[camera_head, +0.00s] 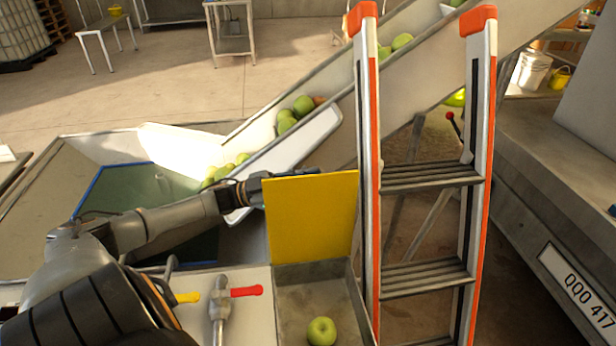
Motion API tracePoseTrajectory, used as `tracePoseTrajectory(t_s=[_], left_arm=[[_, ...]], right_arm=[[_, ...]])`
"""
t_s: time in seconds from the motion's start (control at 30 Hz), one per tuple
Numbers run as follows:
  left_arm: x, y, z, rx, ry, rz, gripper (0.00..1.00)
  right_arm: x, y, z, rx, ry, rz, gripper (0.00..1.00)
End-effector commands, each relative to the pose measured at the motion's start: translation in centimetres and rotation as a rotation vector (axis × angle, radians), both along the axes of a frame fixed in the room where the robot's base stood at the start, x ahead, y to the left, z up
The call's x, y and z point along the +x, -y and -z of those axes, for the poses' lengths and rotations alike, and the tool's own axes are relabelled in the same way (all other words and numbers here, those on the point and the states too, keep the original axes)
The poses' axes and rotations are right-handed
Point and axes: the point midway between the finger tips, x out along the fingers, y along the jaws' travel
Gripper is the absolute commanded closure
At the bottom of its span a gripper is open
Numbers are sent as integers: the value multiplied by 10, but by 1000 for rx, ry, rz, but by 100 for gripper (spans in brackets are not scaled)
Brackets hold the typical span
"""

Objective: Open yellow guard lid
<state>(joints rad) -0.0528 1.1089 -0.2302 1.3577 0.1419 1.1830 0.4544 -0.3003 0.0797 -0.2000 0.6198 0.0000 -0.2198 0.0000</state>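The yellow guard lid (312,222) stands raised, close to upright, at the back edge of a grey metal box (290,292). The box is open at the top. My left arm comes in from the left, and my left gripper (285,176) is at the lid's upper left edge. Its fingers are partly hidden behind the lid, so I cannot tell whether they touch it or how far apart they are. My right gripper is not in view.
A green apple (321,331) lies in the box. An orange-and-white ladder (425,180) stands close on the right. Behind, a sloped conveyor (330,95) carries several apples. A grey trailer body (545,200) fills the right.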

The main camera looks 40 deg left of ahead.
Motion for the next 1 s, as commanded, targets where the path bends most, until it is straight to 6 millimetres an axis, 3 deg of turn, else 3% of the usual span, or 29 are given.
tracePoseTrajectory(t_s=[0.37, 0.8, 1.0], left_arm=[[-3, -4, 2, 1, -2, -1, 79], [-52, -66, 31, 1, -4, -4, 79], [-68, -84, 38, -1, 0, -2, 79]], right_arm=[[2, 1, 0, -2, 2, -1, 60], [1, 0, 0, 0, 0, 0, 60], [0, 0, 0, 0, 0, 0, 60]])
